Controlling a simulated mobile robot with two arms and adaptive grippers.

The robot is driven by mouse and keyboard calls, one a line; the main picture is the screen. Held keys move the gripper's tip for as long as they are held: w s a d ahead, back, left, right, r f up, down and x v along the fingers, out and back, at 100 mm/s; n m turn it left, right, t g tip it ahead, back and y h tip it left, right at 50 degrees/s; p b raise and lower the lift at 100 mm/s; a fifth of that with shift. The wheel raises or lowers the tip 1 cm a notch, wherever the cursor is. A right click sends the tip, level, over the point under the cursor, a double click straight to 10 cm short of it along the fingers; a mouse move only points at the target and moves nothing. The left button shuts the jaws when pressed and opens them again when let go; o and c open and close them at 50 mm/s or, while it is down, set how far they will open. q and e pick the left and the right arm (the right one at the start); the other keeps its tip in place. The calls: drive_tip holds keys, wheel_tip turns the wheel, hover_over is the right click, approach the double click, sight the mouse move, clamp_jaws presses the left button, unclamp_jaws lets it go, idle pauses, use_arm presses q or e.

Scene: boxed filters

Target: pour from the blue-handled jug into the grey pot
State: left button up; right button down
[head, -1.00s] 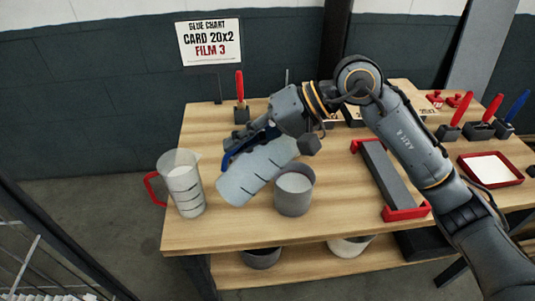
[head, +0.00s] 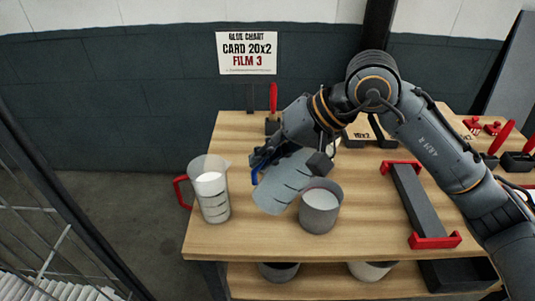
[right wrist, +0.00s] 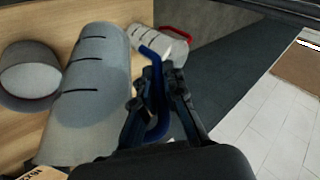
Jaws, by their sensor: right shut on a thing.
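The blue-handled jug (head: 284,183) is a pale, see-through measuring jug with dark marks. It is tilted beside and partly above the grey pot (head: 319,210), on the pot's left. My right gripper (head: 262,160) is shut on its blue handle, which shows better in the right wrist view (right wrist: 152,62). The jug's body (right wrist: 92,95) lies between the gripper and the pot (right wrist: 28,78) there. The pot stands upright on the table with pale content inside. No stream between jug and pot can be made out. My left gripper is out of view.
A red-handled jug (head: 212,195) with white content stands at the table's (head: 245,238) left edge. A grey bar in red end holders (head: 417,200) lies right of the pot. Dark blocks, one with a red handle (head: 273,98), stand behind. The front left tabletop is clear.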

idle(0.3)
drive_tip(key=shift+f+t+h+b, duration=0.4)
drive_tip(key=shift+h+b, duration=0.05)
drive_tip(key=shift+h, duration=0.65)
drive_tip(key=shift+n, duration=0.3)
drive_tip(key=shift+w+d+f+t+h+b, duration=0.15)
drive_tip(key=shift+f+t+h+b, duration=0.25)
drive_tip(key=shift+f+h+b, duration=0.45)
drive_tip(key=shift+r, duration=0.25)
drive_tip(key=shift+r+p, duration=0.45)
drive_tip(key=shift+r, duration=1)
